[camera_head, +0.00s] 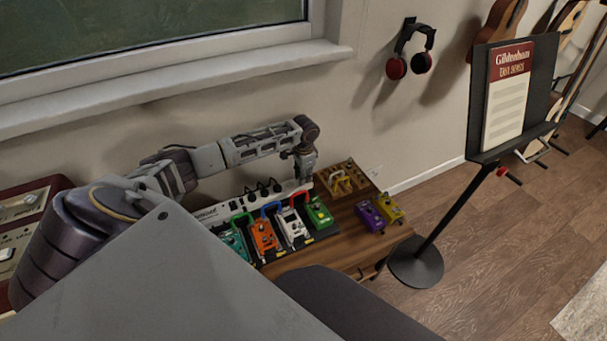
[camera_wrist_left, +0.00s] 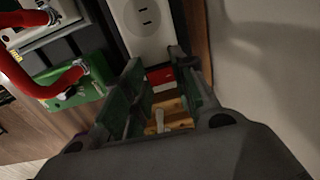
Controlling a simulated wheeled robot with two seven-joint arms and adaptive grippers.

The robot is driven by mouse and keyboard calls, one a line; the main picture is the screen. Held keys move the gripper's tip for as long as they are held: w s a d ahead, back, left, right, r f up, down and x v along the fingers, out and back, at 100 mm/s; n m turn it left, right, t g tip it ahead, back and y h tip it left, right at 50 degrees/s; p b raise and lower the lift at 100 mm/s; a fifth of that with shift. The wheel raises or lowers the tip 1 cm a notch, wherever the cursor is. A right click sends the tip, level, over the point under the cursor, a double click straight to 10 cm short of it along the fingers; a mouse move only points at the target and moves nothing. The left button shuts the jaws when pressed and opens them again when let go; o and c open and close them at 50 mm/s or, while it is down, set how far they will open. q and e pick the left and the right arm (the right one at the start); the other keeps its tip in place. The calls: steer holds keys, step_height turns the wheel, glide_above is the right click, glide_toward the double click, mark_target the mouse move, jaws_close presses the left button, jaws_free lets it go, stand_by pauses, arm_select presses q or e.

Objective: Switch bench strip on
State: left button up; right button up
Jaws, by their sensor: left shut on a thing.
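The bench strip is a long white power strip (camera_head: 225,207) on the wooden bench, behind the row of pedals. Black plugs sit in its middle. In the left wrist view the strip (camera_wrist_left: 147,32) shows a bare socket, and a red switch (camera_wrist_left: 160,76) lies near its end. My left gripper (camera_head: 304,178) points down at the strip's right end. In the left wrist view its fingers (camera_wrist_left: 157,68) stand on either side of that end, around the red switch, and are shut on the strip. Which way the switch is tipped I cannot tell. My right gripper is not in view.
Green (camera_head: 319,213), white (camera_head: 292,228) and orange (camera_head: 264,237) pedals with patch cables stand close in front of the strip. A wooden tray (camera_head: 357,190) lies right of my gripper. Purple (camera_head: 370,217) and yellow (camera_head: 391,208) pedals sit further right. A wall is close behind.

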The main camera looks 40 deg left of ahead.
arm_select(q)
steer(key=shift+w+r, duration=0.1)
steer(key=shift+w, duration=0.05)
steer(key=o, duration=1)
step_height(320, 180, up, 12)
steer(key=shift+d+f, duration=0.1)
steer(key=shift+d, duration=0.05)
stand_by(0.4)
